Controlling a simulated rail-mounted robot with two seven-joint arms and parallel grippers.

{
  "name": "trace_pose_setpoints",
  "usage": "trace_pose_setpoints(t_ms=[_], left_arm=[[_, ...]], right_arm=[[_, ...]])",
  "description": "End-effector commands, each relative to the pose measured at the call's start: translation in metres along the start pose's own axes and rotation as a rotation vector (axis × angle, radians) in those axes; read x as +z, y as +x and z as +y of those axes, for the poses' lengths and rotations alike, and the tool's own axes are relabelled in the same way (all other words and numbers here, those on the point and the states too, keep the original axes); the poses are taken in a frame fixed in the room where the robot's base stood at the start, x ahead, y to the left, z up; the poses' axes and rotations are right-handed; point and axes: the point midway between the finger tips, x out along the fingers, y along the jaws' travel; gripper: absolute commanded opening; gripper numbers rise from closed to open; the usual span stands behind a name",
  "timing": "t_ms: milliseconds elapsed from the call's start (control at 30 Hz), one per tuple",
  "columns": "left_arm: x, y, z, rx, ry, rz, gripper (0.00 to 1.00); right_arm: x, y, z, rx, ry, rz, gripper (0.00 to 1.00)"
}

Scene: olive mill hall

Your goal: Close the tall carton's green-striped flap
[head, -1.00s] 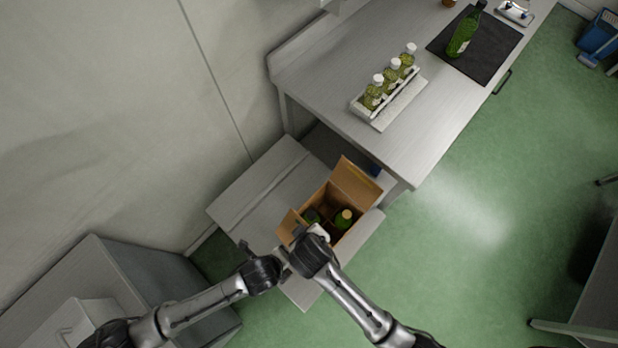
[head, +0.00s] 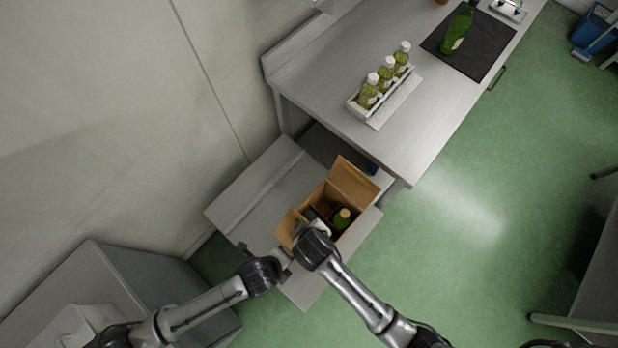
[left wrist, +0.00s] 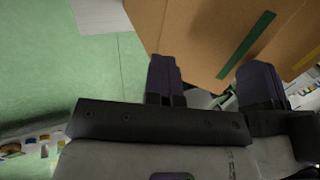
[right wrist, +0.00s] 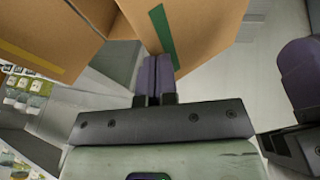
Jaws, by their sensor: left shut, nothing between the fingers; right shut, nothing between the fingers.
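The open carton (head: 308,205) stands on a low grey surface with a green bottle (head: 343,217) inside. A large flap (head: 354,182) stands open at its far side and a smaller flap (head: 286,229) at its near left. The green stripe (left wrist: 246,45) shows on a brown panel in the left wrist view and also in the right wrist view (right wrist: 163,37). My left gripper (left wrist: 165,78) is shut and empty, just below the panel. My right gripper (right wrist: 156,76) is shut and empty, its tips at the green stripe's lower end; contact is unclear. Both grippers are close together.
A yellow stripe (right wrist: 30,57) marks another carton panel. A steel bench (head: 420,125) stands beyond, with a rack of bottles (head: 383,88) and a dark mat (head: 478,62) bearing a green bottle (head: 458,30). A grey cabinet (head: 150,275) is at left. Green floor is open to the right.

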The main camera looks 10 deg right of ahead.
Motion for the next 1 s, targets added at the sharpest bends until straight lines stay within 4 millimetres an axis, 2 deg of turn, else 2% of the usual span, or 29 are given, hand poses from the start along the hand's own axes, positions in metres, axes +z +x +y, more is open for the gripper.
trace_pose_setpoints(t_ms=[67, 367, 700, 867, 1000], left_arm=[[0.0, 0.0, 0.0, 0.0, 0.0, 0.0, 0.01], [0.0, 0.0, 0.0, 0.0, 0.0, 0.0, 0.3], [0.0, -0.006, 0.0, -0.001, 0.0, 0.0, 0.3], [0.0, -0.029, 0.0, -0.001, 0.002, 0.0, 0.3], [0.001, -0.056, 0.0, -0.002, 0.001, 0.0, 0.3]], right_arm=[[0.0, 0.0, 0.0, 0.0, 0.0, 0.0, 0.0], [0.0, 0.0, 0.0, -0.001, 0.0, 0.0, 0.0], [0.0, 0.0, 0.0, -0.001, 0.0, 0.0, 0.0], [0.0, 0.0, 0.0, -0.001, 0.0, 0.0, 0.0], [0.0, 0.0, 0.0, -0.001, 0.0, 0.0, 0.0]])
